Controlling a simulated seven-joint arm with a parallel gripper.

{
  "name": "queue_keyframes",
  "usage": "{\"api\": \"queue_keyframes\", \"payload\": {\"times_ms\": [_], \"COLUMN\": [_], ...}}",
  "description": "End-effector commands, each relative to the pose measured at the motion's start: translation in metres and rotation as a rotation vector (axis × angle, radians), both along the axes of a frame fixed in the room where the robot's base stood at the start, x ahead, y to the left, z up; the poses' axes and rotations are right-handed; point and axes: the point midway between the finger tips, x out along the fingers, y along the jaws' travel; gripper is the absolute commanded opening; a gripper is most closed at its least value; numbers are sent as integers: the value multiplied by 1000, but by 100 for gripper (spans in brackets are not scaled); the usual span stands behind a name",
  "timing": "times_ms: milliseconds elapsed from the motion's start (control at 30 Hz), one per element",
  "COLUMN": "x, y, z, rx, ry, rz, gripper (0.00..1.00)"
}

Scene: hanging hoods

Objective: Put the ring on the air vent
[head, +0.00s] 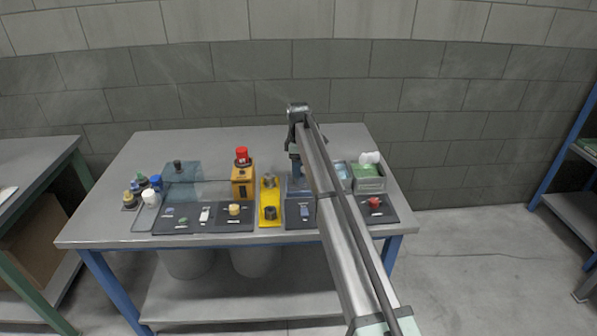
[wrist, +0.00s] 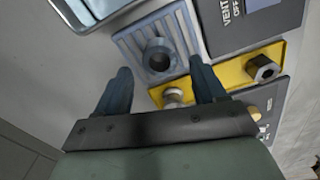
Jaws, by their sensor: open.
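The air vent appears to be the blue-grey slatted box (wrist: 130,47), in the wrist view's upper middle; the arm partly hides it in the head view (head: 296,190). A round dark collar with a hole (wrist: 158,56) stands on its slatted face; I cannot tell whether it is loose. Ring-like pieces are on a yellow plate (wrist: 240,79): a dark collar (wrist: 265,68) and a paler round piece (wrist: 172,97), partly behind a finger. I cannot tell which is the task's ring. My gripper (wrist: 162,75) is open, fingers apart, with nothing visibly held; it is above the vent.
A dark "VENT OFF" panel (wrist: 255,22) adjoins the vent. Left of the yellow plate stands an orange box with a red knob (head: 242,157). Green and clear bins (head: 368,184) are at the right. The table's (head: 200,141) back strip is clear.

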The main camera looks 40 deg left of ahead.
Motion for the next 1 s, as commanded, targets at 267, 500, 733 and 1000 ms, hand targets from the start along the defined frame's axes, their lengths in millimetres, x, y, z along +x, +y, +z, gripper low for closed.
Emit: {"api": "queue_keyframes", "payload": {"times_ms": [267,500,733,1000], "x": [1,0,0,0], "y": [1,1,0,0], "z": [54,85,95,96], "rx": [2,1,0,0], "ry": [-1,-1,0,0], "rz": [0,0,0,0], "gripper": [70,70,70,70]}}
